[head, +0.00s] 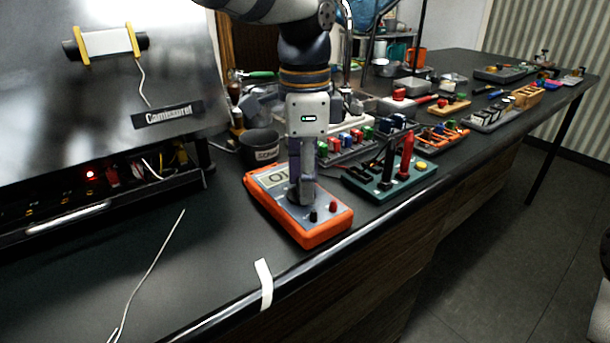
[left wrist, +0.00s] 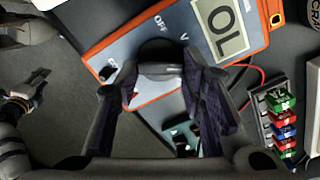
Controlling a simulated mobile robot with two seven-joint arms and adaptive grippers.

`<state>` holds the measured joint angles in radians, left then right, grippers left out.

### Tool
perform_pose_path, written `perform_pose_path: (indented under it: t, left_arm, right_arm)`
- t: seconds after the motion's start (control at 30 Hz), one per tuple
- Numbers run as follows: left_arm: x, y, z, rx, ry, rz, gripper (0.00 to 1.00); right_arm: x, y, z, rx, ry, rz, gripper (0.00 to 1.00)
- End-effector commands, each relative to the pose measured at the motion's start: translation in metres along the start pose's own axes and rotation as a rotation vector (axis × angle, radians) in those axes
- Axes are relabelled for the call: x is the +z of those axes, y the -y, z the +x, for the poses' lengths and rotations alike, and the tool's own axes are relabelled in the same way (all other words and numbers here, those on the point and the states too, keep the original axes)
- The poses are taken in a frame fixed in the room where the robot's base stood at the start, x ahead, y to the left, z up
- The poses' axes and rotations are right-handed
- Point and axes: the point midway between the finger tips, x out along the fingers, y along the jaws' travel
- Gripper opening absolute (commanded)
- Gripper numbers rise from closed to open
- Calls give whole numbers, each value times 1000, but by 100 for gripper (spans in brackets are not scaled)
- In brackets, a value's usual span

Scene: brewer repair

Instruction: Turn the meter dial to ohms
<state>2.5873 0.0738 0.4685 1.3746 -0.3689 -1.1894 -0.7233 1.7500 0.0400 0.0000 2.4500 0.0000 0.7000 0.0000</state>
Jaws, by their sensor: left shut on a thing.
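The meter (head: 318,232) lies on the bench, an orange case with a grey face. The round black dial (left wrist: 158,48) sits on the meter's face between my left fingers. My left gripper (head: 302,197) points down onto the meter and is shut on the dial; its fingers also show in the left wrist view (left wrist: 163,78). The dial's pointer is hidden. What seems to be my right gripper (left wrist: 18,106) shows small at the left wrist view's left edge.
A teal stand (head: 398,184) with black and red probes stands close right of the meter. A dark cup (head: 259,147) is behind it. A white strip (head: 265,284) lies at the bench's front edge, and a thin cable (head: 153,265) lies on the left. The bench between them is mostly clear.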

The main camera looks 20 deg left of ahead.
Motion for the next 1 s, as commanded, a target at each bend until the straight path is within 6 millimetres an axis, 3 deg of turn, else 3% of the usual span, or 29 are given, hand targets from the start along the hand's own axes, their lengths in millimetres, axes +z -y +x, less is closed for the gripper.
perform_pose_path:
  t: [0.1,0.13,0.2,0.57,0.9,1.0]
  left_arm:
    - [0,0,0,0,0,-1,8]
    - [0,0,0,0,0,-1,43]
    - [0,0,0,0,0,-1,57]
    - [0,1,-7,-2,-2,-2,57]
    - [-1,1,-92,-5,-2,-3,57]
    - [-1,1,-109,-2,-2,-2,57]
  right_arm:
    - [0,0,0,0,0,0,40]
    - [0,0,0,0,0,0,40]
    - [0,0,0,0,0,0,40]
    - [0,0,0,0,0,0,40]
    - [0,0,0,0,0,0,40]
    - [0,0,0,0,0,0,40]
